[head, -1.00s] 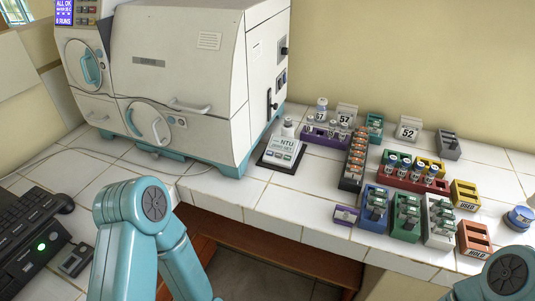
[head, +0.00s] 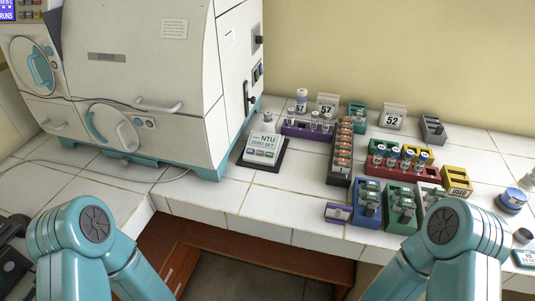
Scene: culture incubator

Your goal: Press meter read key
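The meter (head: 263,148) is a small white sloped box on a dark base, marked NTU and ZERO SET, with a row of small keys (head: 262,154) along its front. It stands on the tiled bench, right of the incubator. A pale upright piece with a rounded top shows at its back. Which key is the read key is too small to tell. My two teal arms come in from the bottom left and bottom right, both apart from the meter. Neither gripper shows in this view.
The large white incubator (head: 130,70) fills the left. Right of the meter stand a purple rack (head: 308,132), an orange-and-black rack (head: 341,150), a red rack (head: 398,177) and several colored holders. Bare tile (head: 285,195) lies in front of the meter, up to the bench edge.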

